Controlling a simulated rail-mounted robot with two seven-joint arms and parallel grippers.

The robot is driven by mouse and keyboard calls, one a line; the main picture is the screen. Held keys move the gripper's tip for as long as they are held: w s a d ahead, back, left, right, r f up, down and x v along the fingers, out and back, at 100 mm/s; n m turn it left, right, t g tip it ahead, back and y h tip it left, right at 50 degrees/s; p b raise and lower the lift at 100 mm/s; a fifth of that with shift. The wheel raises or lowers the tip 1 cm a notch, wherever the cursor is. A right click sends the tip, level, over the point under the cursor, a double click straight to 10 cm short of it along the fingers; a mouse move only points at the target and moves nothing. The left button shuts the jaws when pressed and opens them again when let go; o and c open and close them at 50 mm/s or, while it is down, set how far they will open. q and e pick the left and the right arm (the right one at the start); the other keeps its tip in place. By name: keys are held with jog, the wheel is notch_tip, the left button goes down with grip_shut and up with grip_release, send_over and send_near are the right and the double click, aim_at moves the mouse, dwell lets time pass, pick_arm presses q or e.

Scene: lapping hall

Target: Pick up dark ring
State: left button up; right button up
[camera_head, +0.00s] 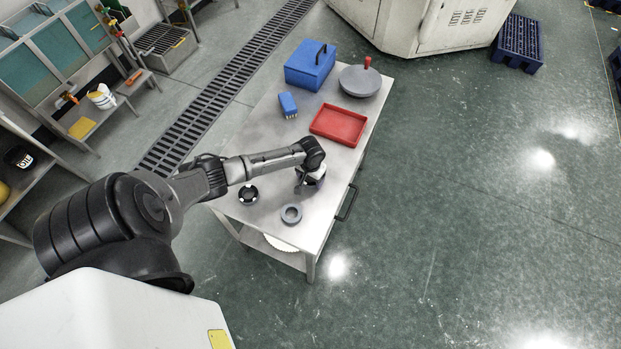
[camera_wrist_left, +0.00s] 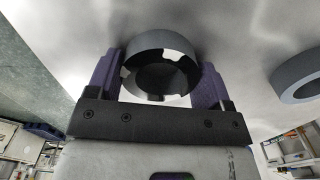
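My left gripper (camera_head: 305,186) is low over the near part of the steel table (camera_head: 268,160), pointing down. In the left wrist view its two purple fingers (camera_wrist_left: 160,80) stand wide apart on either side of a ring (camera_wrist_left: 160,42) with a grey outer wall and a dark, glossy inside. The fingers look close against it; I cannot tell whether they grip it. In the head view the gripper mostly hides this ring. A dark ring with pale patches (camera_head: 241,195) lies left of the gripper. My right gripper is not in view.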

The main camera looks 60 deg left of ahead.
pick_arm(q)
jog(key=c, duration=0.5)
jog(key=shift+o, duration=0.2)
